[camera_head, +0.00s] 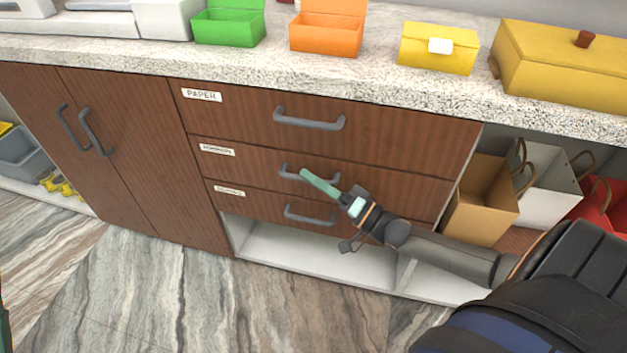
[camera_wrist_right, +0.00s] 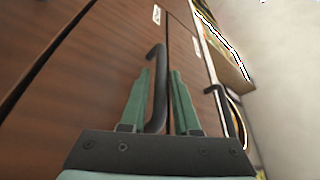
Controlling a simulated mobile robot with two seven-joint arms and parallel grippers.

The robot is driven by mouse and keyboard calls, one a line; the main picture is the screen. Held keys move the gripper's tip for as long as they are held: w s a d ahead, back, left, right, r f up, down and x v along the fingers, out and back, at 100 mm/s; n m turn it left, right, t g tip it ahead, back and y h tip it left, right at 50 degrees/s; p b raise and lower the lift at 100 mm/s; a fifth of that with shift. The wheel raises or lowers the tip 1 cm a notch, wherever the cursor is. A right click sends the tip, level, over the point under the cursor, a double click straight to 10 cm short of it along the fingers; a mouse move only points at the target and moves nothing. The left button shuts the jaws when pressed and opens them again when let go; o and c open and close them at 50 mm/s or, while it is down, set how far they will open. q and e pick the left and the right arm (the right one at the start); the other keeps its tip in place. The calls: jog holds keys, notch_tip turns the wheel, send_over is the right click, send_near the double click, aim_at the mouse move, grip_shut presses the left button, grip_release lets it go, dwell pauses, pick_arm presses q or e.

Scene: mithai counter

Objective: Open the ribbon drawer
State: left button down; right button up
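Three brown drawers are stacked in the counter, all flush. The top label reads PAPER; the middle and bottom labels are too small to read surely. My right gripper (camera_head: 320,184) is at the handle (camera_head: 296,172) of the middle drawer (camera_head: 262,168). In the right wrist view, a dark bar handle (camera_wrist_right: 157,90) stands between the two green fingers of the right gripper (camera_wrist_right: 160,88). The fingers are apart, with a narrow gap showing beside the bar. A green sliver of my left gripper (camera_head: 3,328) shows at the left edge; its fingers are not readable.
The top drawer handle (camera_head: 309,122) and bottom drawer handle (camera_head: 310,218) are close above and below. An open shelf (camera_head: 320,252) lies beneath. Paper bags (camera_head: 480,205) stand in the right niche. Coloured boxes (camera_head: 328,35) sit on the countertop. The floor at left is clear.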

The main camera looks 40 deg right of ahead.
grip_shut()
dwell(1.4)
